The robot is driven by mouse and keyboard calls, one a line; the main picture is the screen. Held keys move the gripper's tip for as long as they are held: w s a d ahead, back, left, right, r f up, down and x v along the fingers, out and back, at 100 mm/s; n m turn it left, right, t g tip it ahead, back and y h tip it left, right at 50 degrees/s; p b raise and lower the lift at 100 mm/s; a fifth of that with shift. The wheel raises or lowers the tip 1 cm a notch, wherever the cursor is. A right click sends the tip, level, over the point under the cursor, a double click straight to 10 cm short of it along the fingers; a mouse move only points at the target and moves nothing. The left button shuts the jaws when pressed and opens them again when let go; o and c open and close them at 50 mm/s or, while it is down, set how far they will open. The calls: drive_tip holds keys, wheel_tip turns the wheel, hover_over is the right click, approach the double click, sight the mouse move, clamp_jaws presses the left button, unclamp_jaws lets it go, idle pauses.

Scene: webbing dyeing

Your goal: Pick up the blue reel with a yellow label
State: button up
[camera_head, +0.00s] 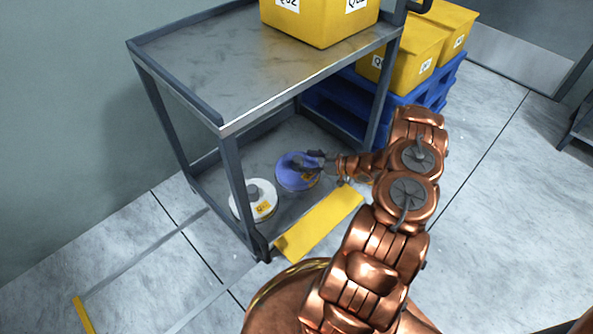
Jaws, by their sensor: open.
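The blue reel (288,179) with a small yellow label lies flat on the lower shelf (222,178) of a grey metal cart. My gripper (305,162) is open and is over the blue reel, its dark fingers at the reel's middle. The fingers cover the reel's centre, so I cannot tell whether they touch it. My copper-coloured arm reaches in from the right under the upper shelf.
A white reel (240,205) with a yellow label lies left of the blue one. The cart's upper shelf (240,75) and its posts (240,190) surround the reels. A yellow bin (320,25) stands on top. More yellow bins (405,62) stand on a blue pallet (435,95).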

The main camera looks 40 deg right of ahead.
sight(298, 160)
drive_tip(key=b+x, duration=0.1)
drive_tip(key=x, duration=0.2)
drive_tip(key=shift+w+a+f, duration=0.15)
drive_tip(key=shift+a, duration=0.15)
drive_tip(key=shift+w+a, duration=0.15)
drive_tip(key=shift+w, duration=0.2)
drive_tip(key=shift+c, duration=0.4)
clamp_jaws()
